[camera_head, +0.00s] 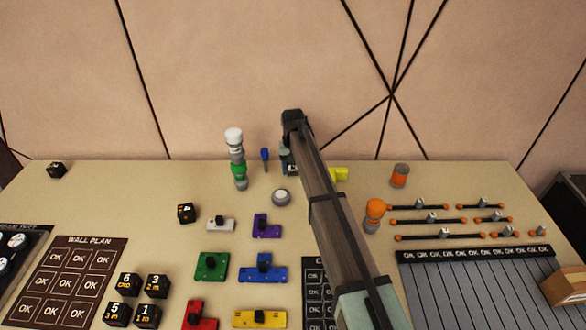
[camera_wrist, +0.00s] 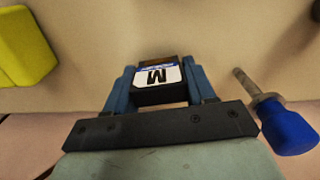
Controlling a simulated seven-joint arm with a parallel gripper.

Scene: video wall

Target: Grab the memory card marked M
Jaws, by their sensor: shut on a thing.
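The memory card (camera_wrist: 158,78) marked M shows in the wrist view as a small dark piece with a white and blue label, the letter upside down. My gripper (camera_wrist: 157,85) is shut on it, one blue finger on each side. In the head view my gripper (camera_head: 290,165) is at the back middle of the table, mostly hidden by my arm. Whether the card touches the table is hard to tell.
A blue-handled screwdriver (camera_wrist: 285,128) lies close beside my gripper, and a yellow block (camera_wrist: 22,48) is on the other side. A stacked green and white post (camera_head: 237,160), a round grey knob (camera_head: 281,198) and an orange cylinder (camera_head: 399,176) stand nearby. Coloured pieces and panels fill the front.

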